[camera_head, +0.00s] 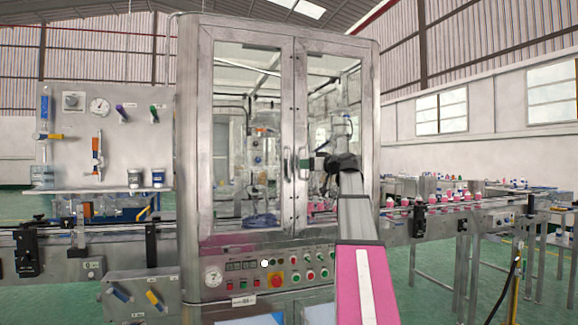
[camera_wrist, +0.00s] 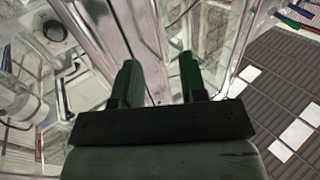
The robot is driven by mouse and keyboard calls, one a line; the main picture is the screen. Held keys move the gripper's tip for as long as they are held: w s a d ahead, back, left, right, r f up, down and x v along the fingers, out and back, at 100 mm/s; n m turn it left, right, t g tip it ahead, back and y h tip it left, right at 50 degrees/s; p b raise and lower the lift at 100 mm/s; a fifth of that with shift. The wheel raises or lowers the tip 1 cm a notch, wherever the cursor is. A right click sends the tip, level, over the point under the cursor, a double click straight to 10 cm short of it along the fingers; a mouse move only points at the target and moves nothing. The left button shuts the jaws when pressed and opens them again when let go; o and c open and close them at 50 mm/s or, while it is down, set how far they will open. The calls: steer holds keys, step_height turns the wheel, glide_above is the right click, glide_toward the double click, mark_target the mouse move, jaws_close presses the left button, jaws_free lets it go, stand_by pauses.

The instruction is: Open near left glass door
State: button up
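The near left glass door (camera_head: 247,225) is the left panel of the metal-framed cabinet and looks closed. Its upright handle (camera_head: 286,163) sits on its right frame, beside the centre seam. The right glass door (camera_head: 328,222) looks closed too, with its own handle (camera_head: 303,168). My gripper (camera_head: 308,163) is in front of the right door, close to that handle, its fingers pointing left towards the seam. In the wrist view my gripper (camera_wrist: 158,60) has two green fingers spread apart, with metal door frame behind the gap. I see nothing held; contact with a handle cannot be told.
A control panel (camera_head: 270,272) with buttons is below the doors. A conveyor with pink bottles (camera_head: 452,196) runs off to the right. A grey instrument board (camera_head: 75,160) stands at the left.

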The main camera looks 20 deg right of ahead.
glide_above(289, 180)
steer(key=shift+w, duration=0.2)
jaws_close()
steer(key=shift+s, duration=0.1)
